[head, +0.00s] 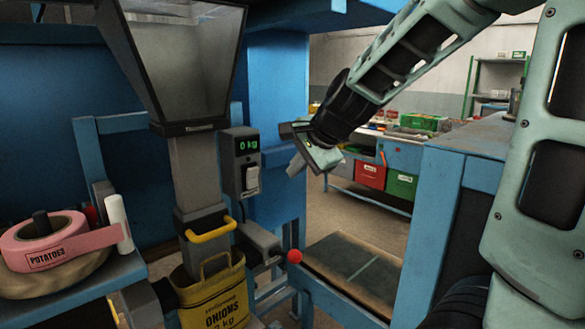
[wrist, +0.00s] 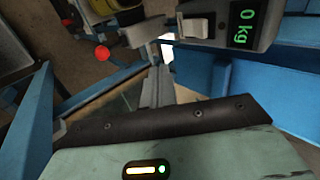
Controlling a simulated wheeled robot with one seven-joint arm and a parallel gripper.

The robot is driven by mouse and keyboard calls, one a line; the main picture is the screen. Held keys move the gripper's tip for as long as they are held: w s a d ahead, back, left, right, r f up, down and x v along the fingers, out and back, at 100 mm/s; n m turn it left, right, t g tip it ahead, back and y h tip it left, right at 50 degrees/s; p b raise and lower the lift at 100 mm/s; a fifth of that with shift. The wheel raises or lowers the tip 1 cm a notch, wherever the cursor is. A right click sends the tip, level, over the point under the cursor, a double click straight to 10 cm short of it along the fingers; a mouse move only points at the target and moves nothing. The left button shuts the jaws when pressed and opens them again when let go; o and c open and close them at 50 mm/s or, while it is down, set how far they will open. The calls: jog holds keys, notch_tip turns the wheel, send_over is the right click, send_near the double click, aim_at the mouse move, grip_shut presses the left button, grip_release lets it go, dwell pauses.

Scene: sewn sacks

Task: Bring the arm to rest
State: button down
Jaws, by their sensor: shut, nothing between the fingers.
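My arm reaches in from the upper right of the head view. My gripper (head: 297,165) is raised in front of the blue frame, to the right of the scale display box, and apart from it. Its fingers are small and partly hidden there. In the wrist view my gripper (wrist: 158,85) points away from the camera, with its fingers together and nothing held between them. The display box (head: 240,160) reads 0 kg, and it also shows at the top of the wrist view (wrist: 225,27).
A yellow onions sack (head: 212,295) hangs under the hopper's spout (head: 194,165). A red knob (head: 295,256) sticks out below my gripper. A pink potatoes tape roll (head: 40,240) lies on the left shelf. A blue bench with bins (head: 370,173) stands behind.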

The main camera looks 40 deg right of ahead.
jog(key=s+a+f+n+g+y+b, duration=0.1)
jog(key=s+a+f+n+g, duration=0.2)
jog(key=a, duration=0.4)
jog(key=s+a+f+n+y+b, duration=0.1)
jog(key=s+a+f+n, duration=0.25)
jog(key=a+n, duration=0.3)
jog(key=s+a+f+n+g+y+b, duration=0.1)
jog(key=s+a+f+n+g, duration=0.1)
jog(key=a+f+n, duration=0.35)
jog(key=s+a+f+n+g+h+b, duration=0.1)
jog(key=s+a+f+n, duration=0.2)
jog(key=s, duration=0.4)
jog(key=s+a+f+n+g+h, duration=0.1)
jog(key=s+a+f+n+g, duration=0.1)
jog(key=s+a+n, duration=0.3)
jog(key=s+f+n, duration=0.1)
jog(key=s+n, duration=0.1)
jog(key=s, duration=0.1)
jog(key=shift+a+h+b, duration=0.3)
jog(key=shift+a+b, duration=0.05)
jog(key=shift+b, duration=0.05)
jog(key=shift+f, duration=0.15)
